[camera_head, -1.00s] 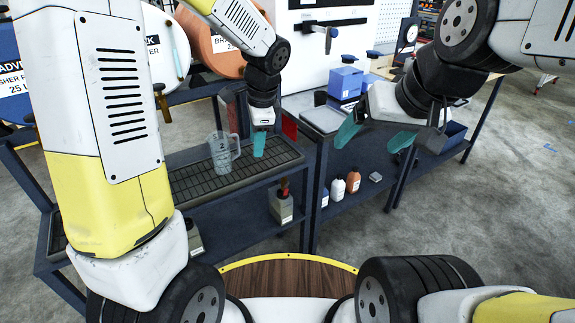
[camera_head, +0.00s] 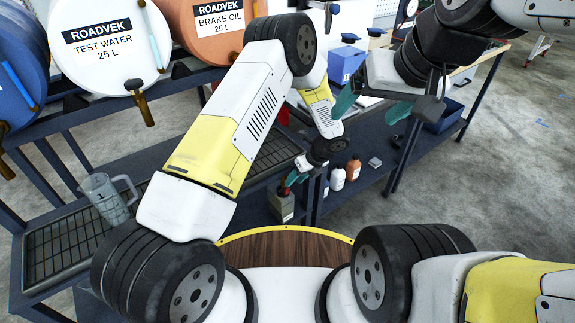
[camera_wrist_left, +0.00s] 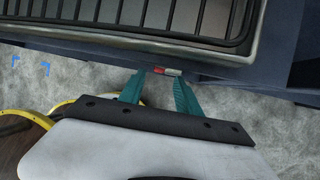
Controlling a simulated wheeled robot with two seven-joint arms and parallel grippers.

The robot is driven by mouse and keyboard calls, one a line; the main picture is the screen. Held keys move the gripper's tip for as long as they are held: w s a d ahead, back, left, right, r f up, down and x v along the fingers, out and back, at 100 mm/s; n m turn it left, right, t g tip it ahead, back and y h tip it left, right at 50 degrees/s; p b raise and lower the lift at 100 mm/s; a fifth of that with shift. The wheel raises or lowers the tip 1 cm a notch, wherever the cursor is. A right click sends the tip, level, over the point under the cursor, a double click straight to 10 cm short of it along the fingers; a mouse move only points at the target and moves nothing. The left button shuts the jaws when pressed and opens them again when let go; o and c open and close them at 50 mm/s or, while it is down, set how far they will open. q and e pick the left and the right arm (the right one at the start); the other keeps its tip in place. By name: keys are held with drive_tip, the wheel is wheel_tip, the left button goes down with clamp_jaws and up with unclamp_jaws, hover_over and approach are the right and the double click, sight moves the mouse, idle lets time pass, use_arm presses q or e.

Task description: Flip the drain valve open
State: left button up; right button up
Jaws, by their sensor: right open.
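A small red and pale piece (camera_wrist_left: 166,71), which looks like the drain valve's handle, shows at the tray's edge in the left wrist view. My left gripper (camera_head: 291,184) is low at the trolley's front, just above a box on the lower shelf. In its wrist view the two teal fingers (camera_wrist_left: 160,92) are apart, with the red piece between them in the picture; I cannot tell whether they touch it. In the head view my fingers largely hide that spot. My right gripper (camera_head: 358,112) is open and empty above the right-hand bench.
The trolley's grated tray (camera_head: 48,243) carries a clear jug (camera_head: 108,200) at left. The grey box (camera_head: 281,207) stands on the lower shelf. Small bottles (camera_head: 345,172) stand to its right. Drums with taps, including a white one (camera_head: 105,65), lie on a rack behind.

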use_arm(q)
drive_tip(key=x, duration=0.6)
drive_tip(key=shift+f, duration=0.1)
drive_tip(key=shift+c, duration=0.4)
clamp_jaws()
